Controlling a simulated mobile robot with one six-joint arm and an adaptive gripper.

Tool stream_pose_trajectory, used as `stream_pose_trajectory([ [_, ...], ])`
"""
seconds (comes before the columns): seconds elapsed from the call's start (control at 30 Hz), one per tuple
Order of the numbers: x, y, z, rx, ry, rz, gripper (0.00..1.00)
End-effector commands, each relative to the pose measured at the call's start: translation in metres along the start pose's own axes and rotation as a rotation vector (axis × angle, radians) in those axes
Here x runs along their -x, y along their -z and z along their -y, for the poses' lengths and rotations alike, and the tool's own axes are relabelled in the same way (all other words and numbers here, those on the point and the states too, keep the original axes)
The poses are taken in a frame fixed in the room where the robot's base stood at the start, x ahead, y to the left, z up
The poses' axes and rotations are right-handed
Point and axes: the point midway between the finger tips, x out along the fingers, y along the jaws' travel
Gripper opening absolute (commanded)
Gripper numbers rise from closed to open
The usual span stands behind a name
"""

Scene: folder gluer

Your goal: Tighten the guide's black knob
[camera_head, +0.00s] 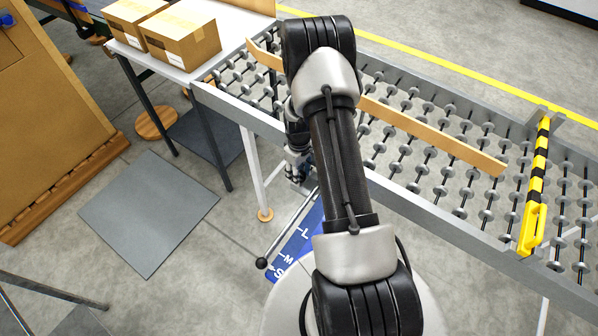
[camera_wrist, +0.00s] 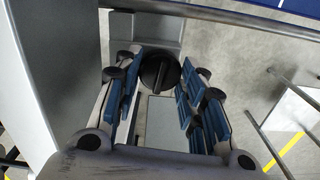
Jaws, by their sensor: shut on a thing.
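The black knob (camera_wrist: 160,70) is round with a raised grip bar across its face. In the wrist view it sits on a grey metal bracket (camera_wrist: 150,25) between the blue-padded fingers of my gripper (camera_wrist: 161,78), which is shut on it. In the head view my gripper (camera_head: 297,172) is low at the near side of the roller conveyor, partly behind my arm. The knob is hidden there. The long tan guide rail (camera_head: 430,136) lies across the conveyor rollers, its middle covered by my arm.
A blue plate marked S, M, L (camera_head: 298,247) and a rod with a black ball end (camera_head: 262,262) are below the conveyor (camera_head: 450,225). A yellow-black bar (camera_head: 534,190) crosses the conveyor. Cartons (camera_head: 183,40) stand on a table at upper left. Floor at left holds a grey mat (camera_head: 148,212).

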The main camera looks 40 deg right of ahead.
Motion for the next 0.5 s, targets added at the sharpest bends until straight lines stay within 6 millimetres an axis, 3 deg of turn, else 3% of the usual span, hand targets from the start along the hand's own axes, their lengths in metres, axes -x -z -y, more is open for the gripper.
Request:
stream_pose_trajectory([
  [0.17, 0.0001, 0.0, 0.0, 0.0, 0.0, 0.0, 0.13],
  [0.5, -0.0002, 0.0001, -0.0001, -0.055, 0.0, 0.0, 0.13],
])
